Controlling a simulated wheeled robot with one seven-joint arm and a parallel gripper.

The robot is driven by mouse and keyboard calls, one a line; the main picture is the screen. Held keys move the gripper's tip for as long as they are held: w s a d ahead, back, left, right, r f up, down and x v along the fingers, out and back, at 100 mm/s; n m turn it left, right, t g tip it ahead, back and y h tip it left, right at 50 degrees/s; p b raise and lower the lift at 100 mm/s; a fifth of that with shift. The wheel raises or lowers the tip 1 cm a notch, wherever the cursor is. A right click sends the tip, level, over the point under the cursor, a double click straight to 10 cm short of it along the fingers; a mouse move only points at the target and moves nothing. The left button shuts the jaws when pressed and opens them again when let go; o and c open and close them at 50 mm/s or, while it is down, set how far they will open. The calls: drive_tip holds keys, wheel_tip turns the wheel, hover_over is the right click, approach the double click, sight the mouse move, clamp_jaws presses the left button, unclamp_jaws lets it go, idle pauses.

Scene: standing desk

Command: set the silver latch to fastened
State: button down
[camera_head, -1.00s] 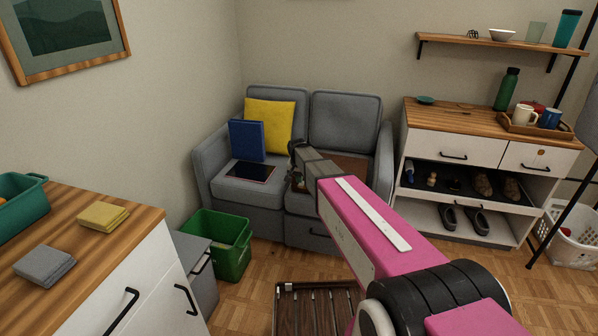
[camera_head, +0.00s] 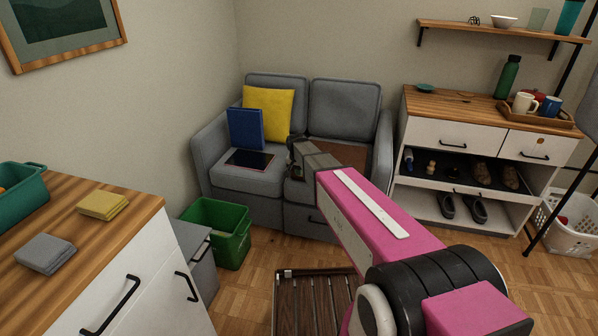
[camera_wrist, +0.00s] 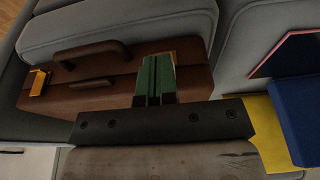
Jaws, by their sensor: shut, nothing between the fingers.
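A brown case (camera_head: 355,160) lies on the right seat of the grey sofa, partly hidden behind my arm. In the wrist view the brown case (camera_wrist: 112,72) shows a handle (camera_wrist: 92,52) and a brassy latch (camera_wrist: 38,82) at its left end. Another brassy piece shows behind my fingers, mostly hidden. I cannot make out a clearly silver latch. My gripper (camera_wrist: 154,84) has green fingers, shut and empty, over the right part of the case. I cannot tell whether they touch it. In the head view the fingers are hard to make out.
A blue book (camera_head: 245,128), a yellow cushion (camera_head: 268,112) and a dark tablet (camera_head: 250,159) are on the sofa's left seat. A green bin (camera_head: 217,235) stands on the floor before it. A slatted rack (camera_head: 312,300) lies below my arm. A cabinet (camera_head: 470,120) stands right.

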drive_tip(key=shift+s+f, duration=0.1)
drive_tip(key=shift+s, duration=0.05)
wheel_tip(320, 180, down, 4)
drive_tip(key=t, duration=0.2)
drive_tip(key=t+h, duration=0.1)
drive_tip(key=t, duration=0.1)
drive_tip(key=t+h, duration=0.1)
drive_tip(key=t, duration=0.1)
drive_tip(key=shift+f+t, duration=0.25)
drive_tip(key=shift+t, duration=0.05)
idle(0.6)
drive_tip(key=shift+r, duration=0.2)
drive_tip(key=shift+r, duration=0.65)
drive_tip(key=shift+s, duration=0.2)
